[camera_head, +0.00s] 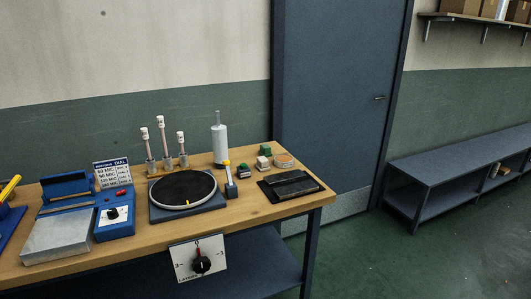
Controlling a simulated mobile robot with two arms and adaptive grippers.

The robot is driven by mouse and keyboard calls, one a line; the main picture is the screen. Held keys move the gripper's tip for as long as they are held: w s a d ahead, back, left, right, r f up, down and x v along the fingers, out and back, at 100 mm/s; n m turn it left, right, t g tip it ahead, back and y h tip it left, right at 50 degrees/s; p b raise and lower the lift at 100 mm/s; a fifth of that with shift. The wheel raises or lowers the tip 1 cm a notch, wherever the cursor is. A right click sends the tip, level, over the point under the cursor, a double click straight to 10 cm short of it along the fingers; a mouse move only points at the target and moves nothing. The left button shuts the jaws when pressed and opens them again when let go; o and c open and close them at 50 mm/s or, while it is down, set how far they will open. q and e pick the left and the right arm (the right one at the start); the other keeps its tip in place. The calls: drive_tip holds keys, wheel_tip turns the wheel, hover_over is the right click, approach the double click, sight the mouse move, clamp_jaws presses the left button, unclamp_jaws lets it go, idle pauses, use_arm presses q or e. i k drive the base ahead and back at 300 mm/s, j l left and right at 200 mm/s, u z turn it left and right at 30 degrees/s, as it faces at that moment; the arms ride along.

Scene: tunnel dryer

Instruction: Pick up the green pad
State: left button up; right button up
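Two small green pieces stand near the right end of the wooden workbench (150,246). One green block (265,149) is at the back, just behind a small whitish block (263,162). The other small green piece (242,168) is nearer, on a dark base, left of the whitish block. I cannot tell from this view which one is the green pad. Neither of my grippers is in view, and nothing covers the green pieces.
A round black plate (183,188), an upright grey tube (219,140), a yellow-topped tool (229,180), a dark tray (290,185) and a round tan disc (284,159) crowd around. Blue dial device (113,213) is left. Floor right of the bench is clear.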

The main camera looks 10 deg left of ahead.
sight(266, 150)
drive_tip(key=i+z, duration=0.35)
drive_tip(key=i, duration=0.2)
drive_tip(key=i+l+z, duration=0.2)
drive_tip(key=i+z, duration=0.75)
drive_tip(key=i+j+z, duration=0.15)
drive_tip(key=i+z, duration=0.35)
drive_tip(key=i+u, duration=0.3)
drive_tip(key=i, duration=0.3)
drive_tip(key=i+l+u, duration=0.3)
drive_tip(key=i, duration=0.25)
drive_tip(key=i+j+u, duration=0.1)
drive_tip(key=u, duration=0.35)
drive_tip(key=i+u, duration=0.25)
drive_tip(key=u, duration=0.2)
drive_tip(key=i+l+u, duration=0.1)
drive_tip(key=u, duration=0.3)
drive_tip(key=i+l+u, duration=0.15)
drive_tip(key=i+u, duration=0.15)
drive_tip(key=u, duration=0.15)
drive_tip(key=i+l+u, duration=0.15)
drive_tip(key=u, duration=0.3)
